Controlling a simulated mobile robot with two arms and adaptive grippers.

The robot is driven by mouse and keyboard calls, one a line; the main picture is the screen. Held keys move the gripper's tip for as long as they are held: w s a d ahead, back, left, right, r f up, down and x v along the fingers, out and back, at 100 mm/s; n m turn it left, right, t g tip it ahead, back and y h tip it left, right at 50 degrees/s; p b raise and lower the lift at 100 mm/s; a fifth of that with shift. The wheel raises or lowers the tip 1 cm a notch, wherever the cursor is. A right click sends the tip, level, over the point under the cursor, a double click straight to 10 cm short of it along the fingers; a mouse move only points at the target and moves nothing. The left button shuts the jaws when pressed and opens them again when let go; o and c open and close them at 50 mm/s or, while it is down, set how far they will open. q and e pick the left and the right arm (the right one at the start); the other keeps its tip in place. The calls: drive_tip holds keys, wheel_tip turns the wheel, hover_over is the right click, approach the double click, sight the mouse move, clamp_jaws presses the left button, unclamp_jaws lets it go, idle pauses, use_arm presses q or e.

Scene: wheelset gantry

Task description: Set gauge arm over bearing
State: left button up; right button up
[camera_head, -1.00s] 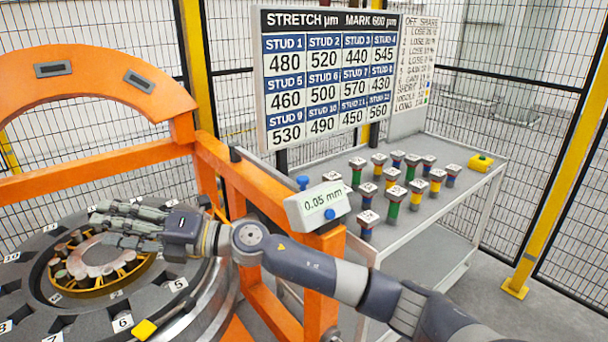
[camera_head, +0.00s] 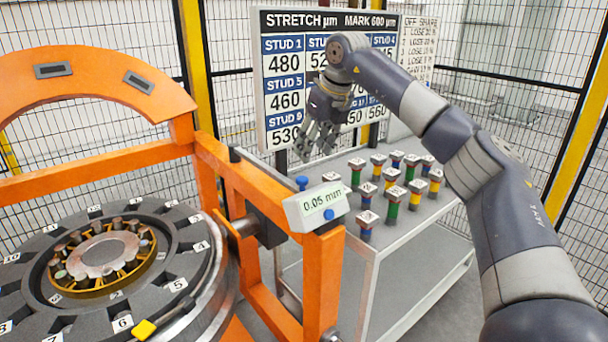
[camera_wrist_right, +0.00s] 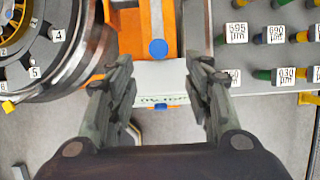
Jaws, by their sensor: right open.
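The bearing (camera_head: 100,258) sits inside the numbered dark ring at the lower left, with a yellow cage, several rollers and a pale centre. Part of it shows at the upper left of the right wrist view (camera_wrist_right: 12,25). My right gripper (camera_head: 316,145) is open and empty, raised before the board. In the wrist view its fingers stand either side of the box (camera_wrist_right: 160,75). My left gripper is not visible.
The orange frame (camera_head: 325,285) stands between the ring and a grey table (camera_head: 400,240) holding several colour-banded plugs (camera_head: 391,205). The stretch board (camera_head: 282,95) stands behind my right arm. A yellow block (camera_head: 145,329) lies on the ring's near edge.

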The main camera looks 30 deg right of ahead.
sight(302, 178)
drive_tip(key=p+x, duration=0.2)
drive_tip(key=x, duration=0.8)
drive_tip(key=shift+a+f, duration=0.1)
clamp_jaws()
